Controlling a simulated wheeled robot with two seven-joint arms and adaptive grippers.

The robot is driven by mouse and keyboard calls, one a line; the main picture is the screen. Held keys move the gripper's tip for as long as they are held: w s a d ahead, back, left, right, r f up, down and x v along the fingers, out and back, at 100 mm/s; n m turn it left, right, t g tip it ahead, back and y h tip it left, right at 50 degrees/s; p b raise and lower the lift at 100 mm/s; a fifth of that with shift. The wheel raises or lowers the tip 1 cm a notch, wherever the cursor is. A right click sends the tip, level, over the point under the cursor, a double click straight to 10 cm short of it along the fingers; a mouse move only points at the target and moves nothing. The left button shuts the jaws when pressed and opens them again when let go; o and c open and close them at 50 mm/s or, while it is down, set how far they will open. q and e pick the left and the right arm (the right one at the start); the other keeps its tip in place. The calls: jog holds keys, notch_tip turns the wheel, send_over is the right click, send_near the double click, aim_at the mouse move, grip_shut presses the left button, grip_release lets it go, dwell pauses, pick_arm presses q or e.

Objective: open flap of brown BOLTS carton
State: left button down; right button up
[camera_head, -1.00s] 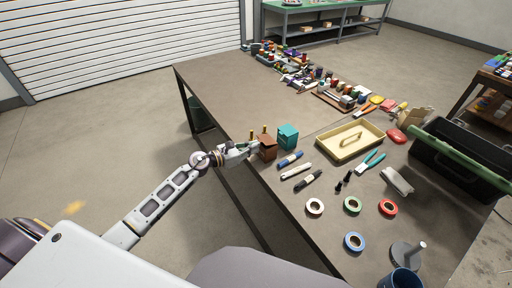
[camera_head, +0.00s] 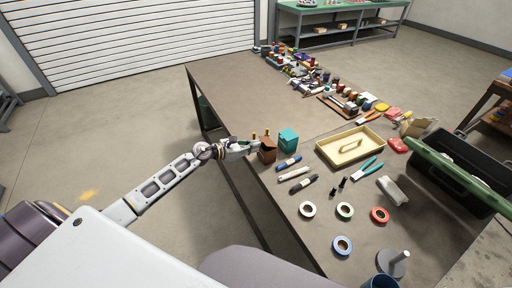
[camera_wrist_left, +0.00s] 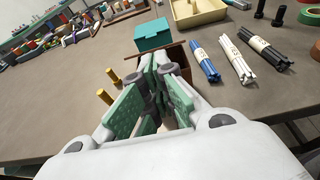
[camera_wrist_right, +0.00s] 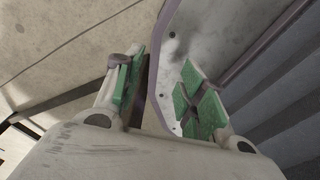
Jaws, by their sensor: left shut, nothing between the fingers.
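The brown carton (camera_head: 267,154) stands near the table's left edge, beside a teal carton (camera_head: 288,140). Its lettering is too small to read, and I cannot tell how far its flap is raised. My left gripper (camera_head: 254,147) is shut and empty at the brown carton's left side; whether it touches is unclear. In the left wrist view, my left fingers (camera_wrist_left: 160,66) hide much of the brown carton (camera_wrist_left: 181,56). My right gripper (camera_wrist_right: 163,62) is open, away from the table, and shows only in the right wrist view.
Two brass-coloured pegs (camera_wrist_left: 108,88) stand close to the left fingers. Blue (camera_head: 289,162), white (camera_head: 293,175) and black (camera_head: 303,184) bundles lie in front of the cartons. A yellow tray (camera_head: 349,146) lies to the right.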

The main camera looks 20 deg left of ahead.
pick_arm(q)
jog(key=shift+w+d+r+p, duration=0.3)
jog(key=shift+w+r+p, duration=0.15)
jog(key=shift+r, duration=0.45)
jog(key=shift+w+d+r+p, duration=0.35)
jog(key=shift+r+p, duration=0.15)
jog(key=shift+r, duration=0.4)
jog(key=shift+w+d+r+p, duration=0.25)
jog(key=shift+w+r+p, duration=0.2)
jog(key=shift+r, duration=0.45)
pick_arm(e)
jog(key=shift+w+d+r, duration=0.1)
jog(key=shift+d+r, duration=0.05)
jog(key=shift+r, duration=1.4)
jog(key=shift+a, duration=0.4)
jog(key=shift+d, duration=0.4)
pick_arm(q)
jog(key=shift+r, duration=0.1)
